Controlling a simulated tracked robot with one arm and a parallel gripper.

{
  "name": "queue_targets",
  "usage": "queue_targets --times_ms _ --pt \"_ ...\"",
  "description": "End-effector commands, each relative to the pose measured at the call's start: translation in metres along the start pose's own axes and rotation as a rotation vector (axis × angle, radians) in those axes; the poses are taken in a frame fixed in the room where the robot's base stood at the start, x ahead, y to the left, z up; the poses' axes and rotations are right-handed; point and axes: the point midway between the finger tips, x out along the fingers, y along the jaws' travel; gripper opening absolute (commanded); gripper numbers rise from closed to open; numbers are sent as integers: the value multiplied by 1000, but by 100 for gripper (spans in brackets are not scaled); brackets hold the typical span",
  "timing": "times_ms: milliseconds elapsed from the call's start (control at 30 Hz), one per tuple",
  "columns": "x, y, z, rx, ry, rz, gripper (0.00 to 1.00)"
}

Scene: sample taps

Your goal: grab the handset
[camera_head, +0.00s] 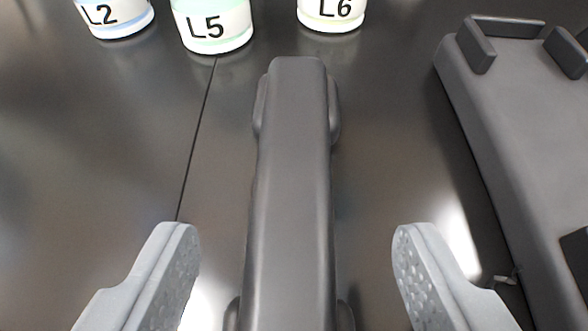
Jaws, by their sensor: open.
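The handset (290,190) is a long dark grey bar that lies lengthwise on the dark table in the middle of the camera view. Wider rounded parts show under its far end and at its near end, and the near end is cut off by the lower picture edge. My gripper (298,245) is open. Its light grey fingers with dimpled inner pads stand to the left and right of the handset, with a clear gap on each side. Neither finger appears to touch it.
A grey cradle-like base (535,130) with raised dark prongs stands on the right. White containers marked L2 (115,14), L5 (213,20) and L6 (331,12) stand at the back. A thin seam (196,125) runs along the table, and the left side is clear.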

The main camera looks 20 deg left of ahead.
Motion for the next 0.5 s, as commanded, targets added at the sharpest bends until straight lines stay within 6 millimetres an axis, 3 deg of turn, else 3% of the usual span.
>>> queue_targets --times_ms 300,500 --pt "36 -1 0 0 -1 -1 57" --pt "46 -1 -1 0 0 -1 57"
